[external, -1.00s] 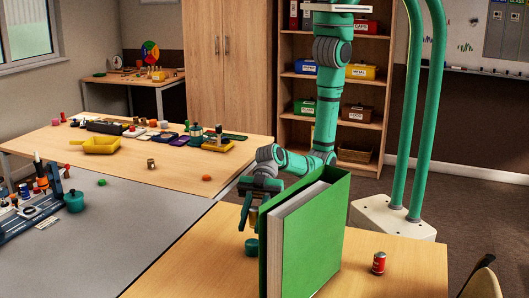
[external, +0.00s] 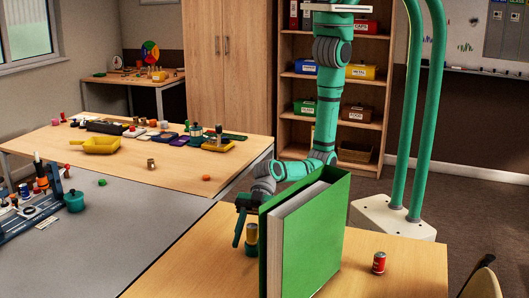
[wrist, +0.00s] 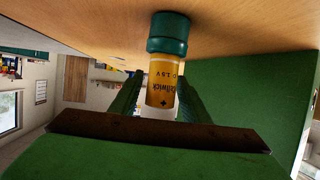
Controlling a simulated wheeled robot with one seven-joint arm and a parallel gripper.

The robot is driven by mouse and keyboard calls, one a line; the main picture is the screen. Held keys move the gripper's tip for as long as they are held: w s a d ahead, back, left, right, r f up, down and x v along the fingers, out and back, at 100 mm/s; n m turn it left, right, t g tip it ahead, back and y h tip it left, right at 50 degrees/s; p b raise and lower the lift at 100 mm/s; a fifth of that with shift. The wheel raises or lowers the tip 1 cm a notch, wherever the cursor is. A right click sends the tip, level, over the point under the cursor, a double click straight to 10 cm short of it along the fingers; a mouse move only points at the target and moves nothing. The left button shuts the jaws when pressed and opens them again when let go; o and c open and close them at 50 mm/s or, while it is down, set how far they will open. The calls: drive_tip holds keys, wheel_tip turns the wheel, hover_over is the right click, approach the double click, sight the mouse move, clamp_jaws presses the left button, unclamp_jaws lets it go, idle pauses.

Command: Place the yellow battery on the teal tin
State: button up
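The yellow battery (external: 251,233) is upright directly above the teal tin (external: 251,250), its lower end at the tin's top, seemingly touching. In the wrist view the yellow battery (wrist: 163,80) appears inverted, against the teal tin (wrist: 168,34). My gripper (wrist: 161,82) has a finger on each side of the battery and appears shut on it.
A large green binder (external: 315,240) stands just right of my gripper and hides part of it. A red can (external: 379,262) stands right of the binder. A teal pot (external: 74,201) is on the grey table at left. The near wooden table's front is clear.

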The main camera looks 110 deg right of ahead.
drive_tip(key=shift+r, duration=0.15)
drive_tip(key=v, duration=1.2)
drive_tip(key=s+d+f+m+t+h, duration=0.1)
drive_tip(key=d, duration=0.2)
drive_tip(key=s+d+f+m+t+h, duration=0.1)
drive_tip(key=d+f+m, duration=0.1)
drive_tip(key=d, duration=0.2)
drive_tip(key=s+d+f+m+t+h, duration=0.1)
drive_tip(key=d+f, duration=0.1)
drive_tip(key=d, duration=0.2)
drive_tip(key=shift+s+d+f, duration=0.1)
drive_tip(key=shift+s+f, duration=0.05)
drive_tip(key=shift+s, duration=0.2)
drive_tip(key=s+d+r+m+t+h, duration=0.1)
drive_tip(key=s+d+m+t+h, duration=0.35)
drive_tip(key=s+d, duration=1.1)
drive_tip(key=s+d+r+m+h, duration=0.2)
drive_tip(key=s+d+r+h, duration=0.1)
drive_tip(key=s+d+r, duration=0.1)
drive_tip(key=shift+s+d+r, duration=0.35)
drive_tip(key=shift+s+r, duration=0.55)
drive_tip(key=shift+s, duration=0.3)
drive_tip(key=shift+h, duration=0.25)
